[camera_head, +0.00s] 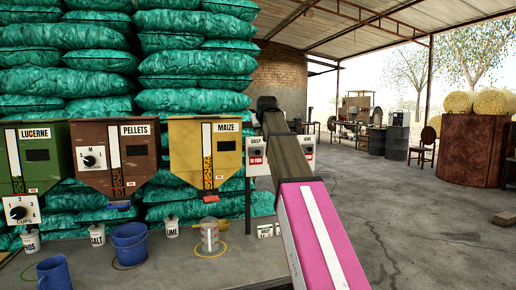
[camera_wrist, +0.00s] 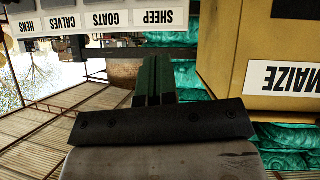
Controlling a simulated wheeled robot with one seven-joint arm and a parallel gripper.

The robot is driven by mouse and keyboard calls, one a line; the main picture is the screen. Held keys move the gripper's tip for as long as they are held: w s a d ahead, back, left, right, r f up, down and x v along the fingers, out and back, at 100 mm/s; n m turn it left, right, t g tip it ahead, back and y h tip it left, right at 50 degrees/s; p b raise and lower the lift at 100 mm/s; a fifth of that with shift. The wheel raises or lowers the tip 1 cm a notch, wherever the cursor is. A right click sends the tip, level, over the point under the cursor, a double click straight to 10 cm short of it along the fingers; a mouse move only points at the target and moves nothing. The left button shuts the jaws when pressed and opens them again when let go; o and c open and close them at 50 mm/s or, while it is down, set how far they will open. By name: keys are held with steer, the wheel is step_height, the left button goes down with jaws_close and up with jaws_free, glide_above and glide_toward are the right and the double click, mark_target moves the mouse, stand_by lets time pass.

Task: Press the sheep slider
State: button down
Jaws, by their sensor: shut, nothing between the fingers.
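A white panel marked SHEEP (camera_head: 256,158) hangs right of the MAIZE hopper, with a small dark knob and a red tag; my arm hides its right part. The wrist view is upside down and shows a white strip with a SHEEP label (camera_wrist: 153,18) beside GOATS, CALVES and HENS labels. I cannot make out a slider there. My gripper (camera_wrist: 153,65) has its dark fingers together and empty, pointing toward the strip near the SHEEP label. I cannot tell whether they touch. In the head view, the dark end of my arm is above the SHEEP panel.
The yellow MAIZE hopper (camera_head: 206,150) is close to my gripper's side, also in the wrist view (camera_wrist: 270,60). PELLETS (camera_head: 115,155) and LUCERNE (camera_head: 36,155) hoppers stand further left.

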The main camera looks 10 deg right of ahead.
glide_toward(258, 147)
steer(key=w+a, duration=0.1)
steer(key=w, duration=0.2)
step_height(258, 147, down, 4)
steer(key=shift+w+r, duration=0.15)
steer(key=shift+w+d+f, duration=0.1)
steer(key=shift+f, duration=0.35)
steer(key=shift+f, duration=0.1)
steer(key=shift+f, duration=2.75)
steer(key=shift+r, duration=0.1)
